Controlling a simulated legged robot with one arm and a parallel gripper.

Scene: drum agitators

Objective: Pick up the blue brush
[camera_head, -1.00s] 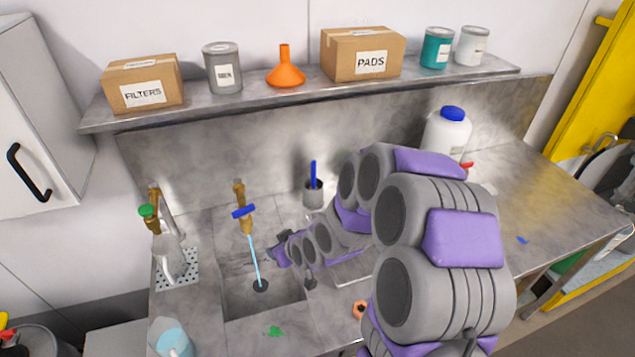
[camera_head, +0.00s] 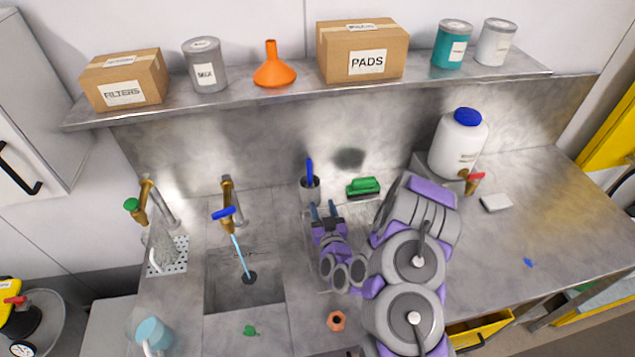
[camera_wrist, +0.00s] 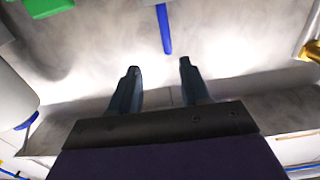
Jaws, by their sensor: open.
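The blue brush shows as a blue handle (camera_head: 310,170) standing upright out of a grey cup (camera_head: 310,190) at the back of the counter, right of the sink. Its lower end is hidden in the cup. In the wrist view the blue handle (camera_wrist: 164,28) lies ahead of the fingertips, near the middle of the gap between them. My gripper (camera_head: 324,207) is open and empty, just in front of the cup and apart from the handle. Its two fingers also show in the wrist view (camera_wrist: 158,72).
A green brush or scrubber (camera_head: 363,187) lies right of the cup. Left are the blue-handled tap (camera_head: 225,212) with running water and the sink (camera_head: 235,290). A white jug (camera_head: 458,145) stands to the right. The shelf (camera_head: 300,101) hangs above the back wall.

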